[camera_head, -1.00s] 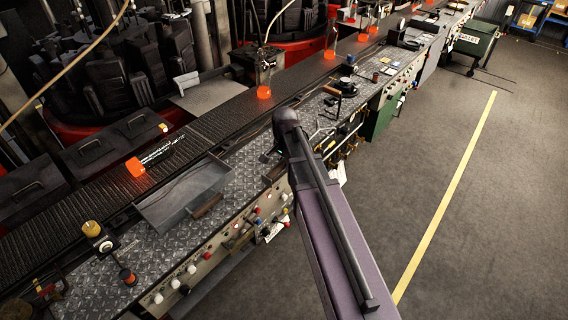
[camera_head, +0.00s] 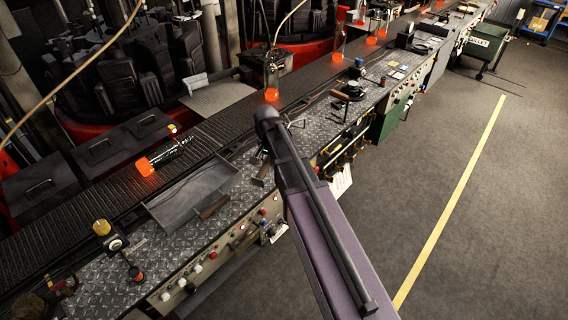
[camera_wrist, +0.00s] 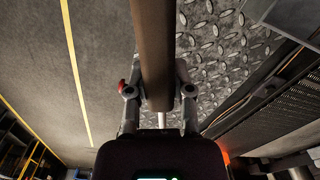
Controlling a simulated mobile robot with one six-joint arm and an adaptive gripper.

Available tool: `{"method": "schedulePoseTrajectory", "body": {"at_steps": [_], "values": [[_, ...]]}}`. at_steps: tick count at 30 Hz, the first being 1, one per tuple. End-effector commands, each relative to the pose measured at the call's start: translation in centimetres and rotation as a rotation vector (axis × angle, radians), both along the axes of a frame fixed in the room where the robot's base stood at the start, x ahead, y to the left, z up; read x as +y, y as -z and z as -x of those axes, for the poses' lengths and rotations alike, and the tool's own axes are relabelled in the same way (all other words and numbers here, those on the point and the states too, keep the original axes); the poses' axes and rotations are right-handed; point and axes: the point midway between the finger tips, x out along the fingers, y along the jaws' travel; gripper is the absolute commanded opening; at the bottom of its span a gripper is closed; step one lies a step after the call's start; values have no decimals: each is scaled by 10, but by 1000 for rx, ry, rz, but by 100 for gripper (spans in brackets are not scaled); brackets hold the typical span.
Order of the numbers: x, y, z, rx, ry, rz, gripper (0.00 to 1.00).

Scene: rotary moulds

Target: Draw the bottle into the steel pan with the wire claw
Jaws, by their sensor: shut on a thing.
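A bottle with a glowing orange end (camera_head: 146,167) lies on its side on the dark conveyor. The shallow steel pan (camera_head: 168,216) sits on the diamond-plate bench beside the conveyor, just in front of the bottle, its wooden handle toward the bench front. In the wrist view my gripper (camera_wrist: 160,101) is shut on a brown wooden handle (camera_wrist: 155,42), apparently the wire claw's. In the head view part of a brown handle (camera_head: 262,175) shows below my arm's end, right of the pan. The claw's wire end cannot be made out.
Glowing bottles stand farther along the conveyor, the nearest (camera_head: 271,94) well beyond the pan. A yellow-topped post (camera_head: 102,228) stands left of the pan. A dark wooden-handled tool (camera_head: 350,92) lies farther along the bench. Knobs line the bench front.

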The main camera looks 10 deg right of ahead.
Motion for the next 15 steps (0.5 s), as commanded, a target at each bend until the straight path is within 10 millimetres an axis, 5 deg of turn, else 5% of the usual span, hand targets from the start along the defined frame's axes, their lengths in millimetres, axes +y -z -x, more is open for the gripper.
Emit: {"method": "schedulePoseTrajectory", "body": {"at_steps": [15], "values": [[139,-43,-14,11,-617,-1,0]]}}
